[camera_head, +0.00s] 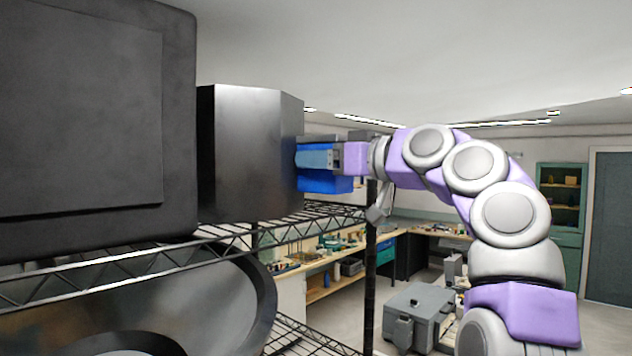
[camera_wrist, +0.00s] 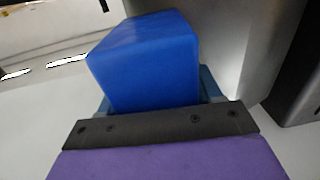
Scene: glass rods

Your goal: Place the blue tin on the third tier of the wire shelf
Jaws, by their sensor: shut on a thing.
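The blue tin (camera_head: 326,184) is a box-shaped, bright blue thing, partly hidden by my gripper in the head view. It also shows in the wrist view (camera_wrist: 148,62), upright between the jaws. My gripper (camera_head: 318,158) is shut on the tin, at the right end of the wire shelf (camera_head: 235,236). The tin is just above the level of the upper visible wire tier. I cannot tell whether it touches the wire. A lower tier (camera_head: 300,340) shows beneath.
A tall grey metal box (camera_head: 250,150) stands on the tier, close beside the tin. A large dark case (camera_head: 85,120) is at the left. A big round metal thing (camera_head: 170,305) sits below. A black shelf post (camera_head: 370,270) stands at the right. Workbenches (camera_head: 320,255) lie behind.

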